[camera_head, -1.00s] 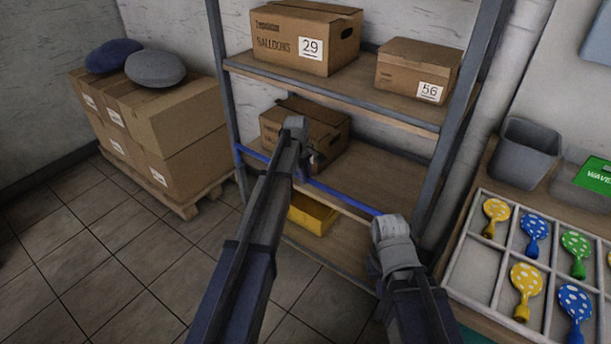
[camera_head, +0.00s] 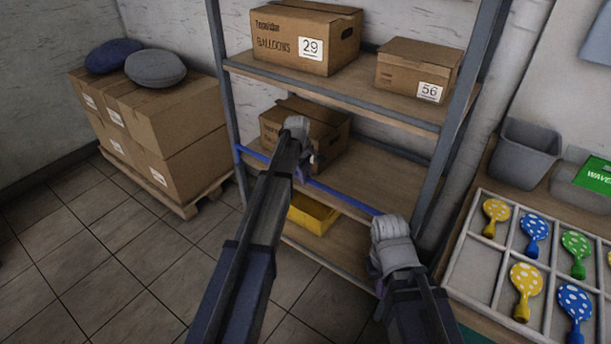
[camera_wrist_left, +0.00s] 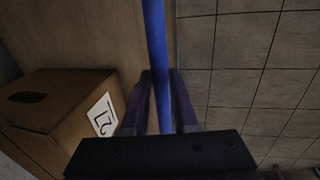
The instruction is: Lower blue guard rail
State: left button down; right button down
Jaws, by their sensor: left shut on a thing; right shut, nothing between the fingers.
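The blue guard rail (camera_head: 345,196) runs across the front of the shelf unit at the middle shelf, from the left post to near the right post. In the left wrist view the rail (camera_wrist_left: 155,50) passes between the two fingers of my left gripper (camera_wrist_left: 157,100), which is shut on it. In the head view my left gripper (camera_head: 303,168) is at the rail's middle, mostly hidden behind my own arm. My right gripper (camera_head: 378,280) is near the rail's right end, shut and empty; its fingers are largely hidden by my wrist.
Cartons 29 (camera_head: 300,40) and 56 (camera_head: 415,72) sit on the upper shelf.

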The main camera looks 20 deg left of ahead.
pick_arm(q)
jog(key=shift+s, duration=0.15)
jog(key=s+a+f+t+h+b, duration=0.3)
jog(key=s+f+t+b, duration=0.6)
jog(key=b, duration=1.9)
notch_tip(320, 180, down, 3)
jog(key=t+h, duration=0.1)
jog(key=t, duration=0.2)
jog(key=shift+s+a, duration=0.2)
jog(key=shift+s, duration=0.15)
jog(key=shift+s+f, duration=0.1)
jog(key=shift+f, duration=0.1)
